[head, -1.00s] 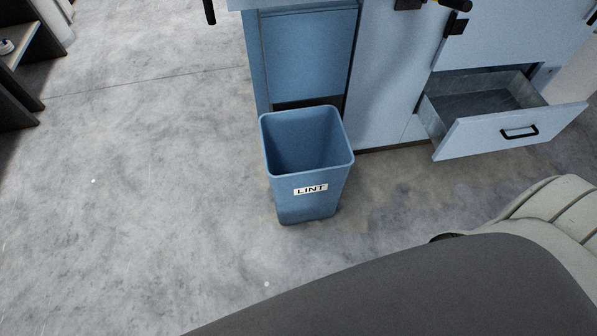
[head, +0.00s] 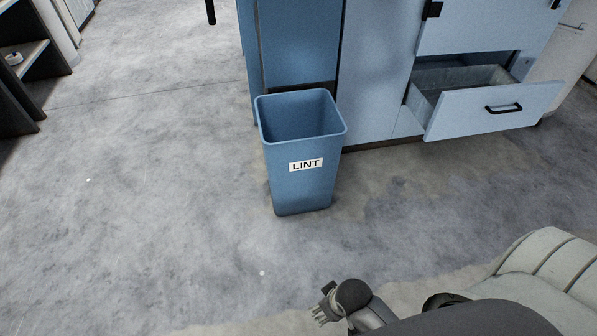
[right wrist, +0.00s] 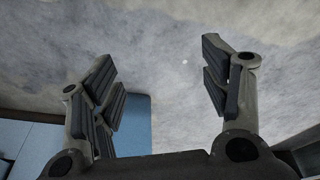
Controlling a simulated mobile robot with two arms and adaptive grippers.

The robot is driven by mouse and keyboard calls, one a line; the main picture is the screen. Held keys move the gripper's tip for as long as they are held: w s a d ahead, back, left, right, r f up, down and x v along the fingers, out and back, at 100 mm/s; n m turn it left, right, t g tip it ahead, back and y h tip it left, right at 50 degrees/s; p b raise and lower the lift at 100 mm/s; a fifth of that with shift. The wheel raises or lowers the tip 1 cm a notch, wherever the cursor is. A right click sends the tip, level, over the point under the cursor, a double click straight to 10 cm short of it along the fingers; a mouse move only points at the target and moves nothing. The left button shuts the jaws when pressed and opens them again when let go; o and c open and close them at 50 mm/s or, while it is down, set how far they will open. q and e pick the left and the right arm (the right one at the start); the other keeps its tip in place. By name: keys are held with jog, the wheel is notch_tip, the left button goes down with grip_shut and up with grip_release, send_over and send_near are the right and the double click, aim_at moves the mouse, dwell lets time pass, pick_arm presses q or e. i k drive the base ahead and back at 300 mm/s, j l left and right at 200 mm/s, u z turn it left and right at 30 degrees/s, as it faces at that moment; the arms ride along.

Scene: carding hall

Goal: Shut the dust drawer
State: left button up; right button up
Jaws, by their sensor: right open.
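The dust drawer (head: 492,112) is pulled out of the lower part of the pale blue machine (head: 378,72). Its open top shows a grey, empty-looking inside, and a black handle (head: 504,108) sits on its front panel. My right gripper (head: 323,306) is low in the head view, over the floor, well in front of and to the left of the drawer, touching nothing. In the right wrist view its fingers (right wrist: 160,72) are spread wide with only floor between them. My left gripper is not in view.
A blue bin (head: 300,178) labelled LINT stands on the floor left of the drawer, close to the machine. Dark shelves (head: 22,85) stand at the far left. The concrete floor in front of the drawer is clear. A blue surface (right wrist: 135,128) shows behind the left finger.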

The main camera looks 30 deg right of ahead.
aim_at(464, 101)
jog(key=z, duration=2.05)
jog(key=i+l+u, duration=0.3)
jog(key=i, duration=0.2)
jog(key=i+l+u, duration=0.3)
jog(key=i, duration=0.15)
jog(key=i+j, duration=0.05)
